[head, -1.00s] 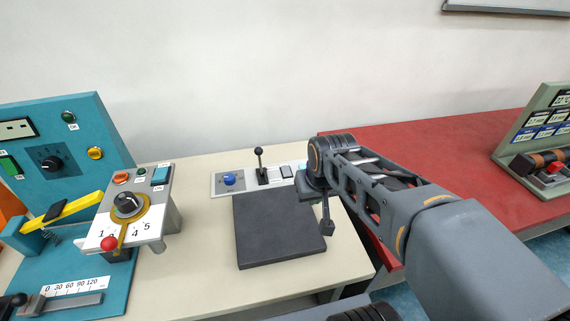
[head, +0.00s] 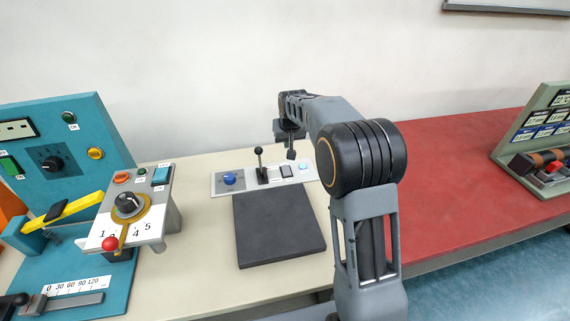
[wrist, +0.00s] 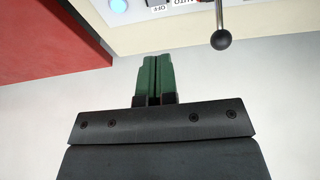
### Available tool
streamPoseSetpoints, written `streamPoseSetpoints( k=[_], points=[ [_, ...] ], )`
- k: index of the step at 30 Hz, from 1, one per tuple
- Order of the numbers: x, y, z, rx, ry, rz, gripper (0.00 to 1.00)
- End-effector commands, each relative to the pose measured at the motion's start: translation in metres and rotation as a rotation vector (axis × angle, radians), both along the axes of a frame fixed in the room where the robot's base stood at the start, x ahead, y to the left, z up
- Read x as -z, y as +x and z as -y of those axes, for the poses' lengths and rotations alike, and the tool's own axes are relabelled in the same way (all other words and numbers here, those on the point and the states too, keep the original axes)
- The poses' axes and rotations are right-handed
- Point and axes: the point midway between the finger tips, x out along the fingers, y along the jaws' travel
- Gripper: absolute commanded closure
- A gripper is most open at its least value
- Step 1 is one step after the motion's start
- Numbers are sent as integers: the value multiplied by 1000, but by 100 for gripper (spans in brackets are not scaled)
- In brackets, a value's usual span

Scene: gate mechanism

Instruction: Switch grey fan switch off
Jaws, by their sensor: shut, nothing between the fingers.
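A light panel (head: 215,189) at the back of the cream table carries a blue knob (head: 229,179), a black ball-topped lever (head: 260,163), a small grey rocker switch (head: 287,171) and a light-blue round button (head: 303,168). In the wrist view the green fingers (wrist: 157,58) are together and empty. That view shows the light-blue button (wrist: 118,5), the lever's black ball (wrist: 221,40) and partly cut-off labels.
A dark square plate (head: 279,230) lies before the panel. At left are a dial stand (head: 160,205) and a teal machine (head: 100,135) with a yellow lever (head: 75,207). A red table (head: 450,165) adjoins at right, with a green-grey board (head: 540,115). The wall is behind.

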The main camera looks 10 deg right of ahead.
Motion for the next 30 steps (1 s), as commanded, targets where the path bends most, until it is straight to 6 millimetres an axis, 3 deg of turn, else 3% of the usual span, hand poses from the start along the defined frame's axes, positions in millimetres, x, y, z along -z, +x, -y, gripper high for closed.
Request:
streamPoseSetpoints(
  k=[11, 30],
  points=[
    [10, 3, 0, 0, 0, -4, 100],
    [111, 36, 0, 0, 0, -3, 100]
  ],
)
